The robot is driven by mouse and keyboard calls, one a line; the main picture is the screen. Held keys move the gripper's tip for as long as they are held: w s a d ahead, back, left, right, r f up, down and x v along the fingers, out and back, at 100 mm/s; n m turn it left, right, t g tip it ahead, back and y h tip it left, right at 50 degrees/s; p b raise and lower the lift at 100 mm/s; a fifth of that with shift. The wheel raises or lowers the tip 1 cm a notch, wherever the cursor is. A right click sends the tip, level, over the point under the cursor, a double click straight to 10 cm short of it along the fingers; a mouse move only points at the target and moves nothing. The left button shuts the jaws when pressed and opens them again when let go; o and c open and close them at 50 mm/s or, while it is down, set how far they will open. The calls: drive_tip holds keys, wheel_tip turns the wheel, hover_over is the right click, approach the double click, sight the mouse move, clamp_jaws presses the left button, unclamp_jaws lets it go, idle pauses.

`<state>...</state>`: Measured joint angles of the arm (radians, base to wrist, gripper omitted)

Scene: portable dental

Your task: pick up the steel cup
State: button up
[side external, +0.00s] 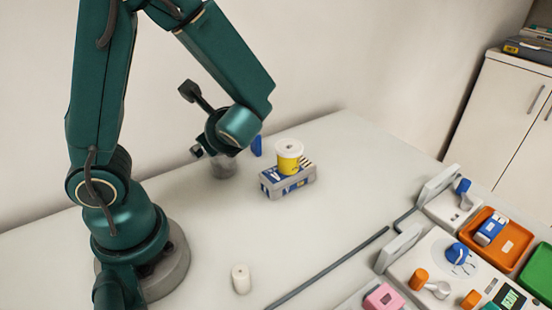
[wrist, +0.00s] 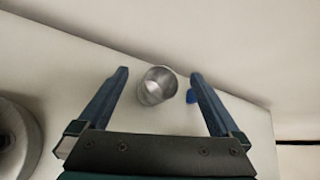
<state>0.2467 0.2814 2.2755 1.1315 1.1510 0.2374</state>
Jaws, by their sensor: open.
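The steel cup (wrist: 157,87) stands on the pale table in the wrist view, between the tips of my two blue fingers. My gripper (wrist: 159,74) is open, with a gap on each side of the cup, and holds nothing. In the side view the steel cup (side external: 222,166) shows as a grey cylinder just below my wrist. My wrist hides the cup's top there, and the fingers are mostly hidden too.
A small blue object (side external: 256,146) is close to the cup, partly behind my right finger in the wrist view. A yellow-and-white container (side external: 289,161) sits on a blue-and-grey box (side external: 285,184). A white cylinder (side external: 241,279) stands nearer the front.

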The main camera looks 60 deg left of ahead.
sight(223, 160)
drive_tip(key=f+m, duration=0.1)
drive_tip(key=w+f+m+y, duration=0.1)
drive_tip(key=m, duration=0.1)
drive_tip(key=w+f+m+t, duration=0.1)
drive_tip(key=shift+w+d+f+m, duration=0.1)
drive_tip(key=shift+f+m, duration=0.05)
drive_tip(key=shift+m, duration=0.15)
drive_tip(key=shift+s+d+f+m, duration=0.1)
drive_tip(key=shift+s+f+m, duration=0.1)
drive_tip(key=shift+f, duration=0.2)
drive_tip(key=shift+s+f+m, duration=0.1)
drive_tip(key=shift+f+m, duration=0.1)
drive_tip(key=shift+f, duration=0.15)
drive_tip(key=shift+x, duration=2.45)
drive_tip(key=shift+w+r, duration=0.1)
drive_tip(key=c, duration=1.3)
drive_tip(key=shift+r, duration=0.1)
